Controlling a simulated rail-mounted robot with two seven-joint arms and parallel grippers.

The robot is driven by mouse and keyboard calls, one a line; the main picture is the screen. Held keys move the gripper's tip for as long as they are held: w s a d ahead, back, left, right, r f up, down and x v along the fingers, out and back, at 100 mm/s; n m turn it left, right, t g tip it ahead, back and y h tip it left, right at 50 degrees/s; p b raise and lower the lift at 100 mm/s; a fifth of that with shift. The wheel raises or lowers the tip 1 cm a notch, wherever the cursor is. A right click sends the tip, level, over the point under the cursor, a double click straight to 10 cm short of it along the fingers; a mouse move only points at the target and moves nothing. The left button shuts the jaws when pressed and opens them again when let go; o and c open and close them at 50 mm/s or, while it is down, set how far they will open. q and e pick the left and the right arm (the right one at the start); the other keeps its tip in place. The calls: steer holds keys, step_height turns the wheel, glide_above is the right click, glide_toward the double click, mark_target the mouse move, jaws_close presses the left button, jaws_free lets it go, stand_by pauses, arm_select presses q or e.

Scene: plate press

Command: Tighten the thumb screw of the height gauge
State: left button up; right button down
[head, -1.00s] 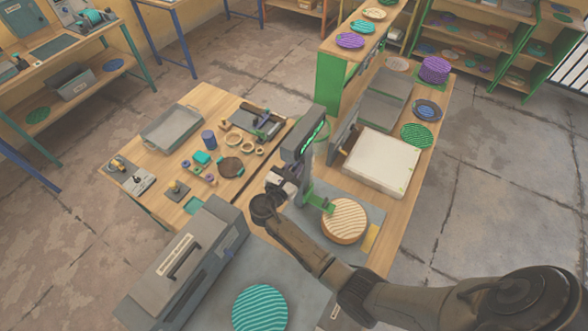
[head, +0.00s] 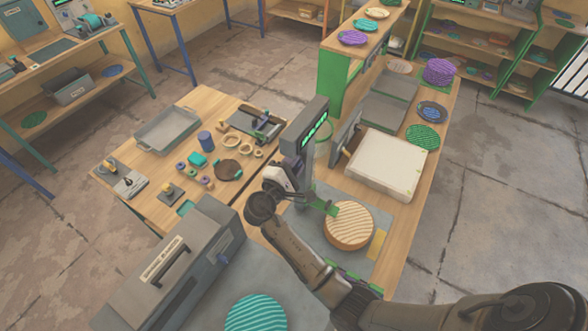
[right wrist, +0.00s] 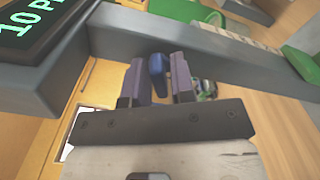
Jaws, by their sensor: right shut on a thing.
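The height gauge (head: 309,141) is a grey upright post with a lit green display at its top and a green arm low down, beside a ridged wood-coloured disc (head: 349,225). My right gripper (head: 292,170) is at the post's left side. In the right wrist view a small blue thumb screw (right wrist: 158,70) stands between the two purple-grey fingers of my right gripper (right wrist: 158,82), against the grey post (right wrist: 225,58). The gripper is shut on it. In the head view the gripper hides the screw. My left gripper is not in view.
A grey case (head: 175,262) and a teal ridged disc (head: 256,314) lie at the front. A white-topped block (head: 385,163) is right of the gauge. A grey tray (head: 167,130) and small parts fill the left table.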

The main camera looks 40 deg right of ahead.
steer(key=m+b, duration=0.3)
steer(key=shift+f+m+b, duration=0.15)
steer(key=shift+m+b, duration=0.15)
steer(key=shift+m, duration=0.1)
steer(key=shift+m+b, duration=0.55)
steer(key=shift+m, duration=0.05)
steer(key=shift+r, duration=0.2)
steer(key=c, duration=1.2)
jaws_free()
steer(key=shift+a, duration=0.1)
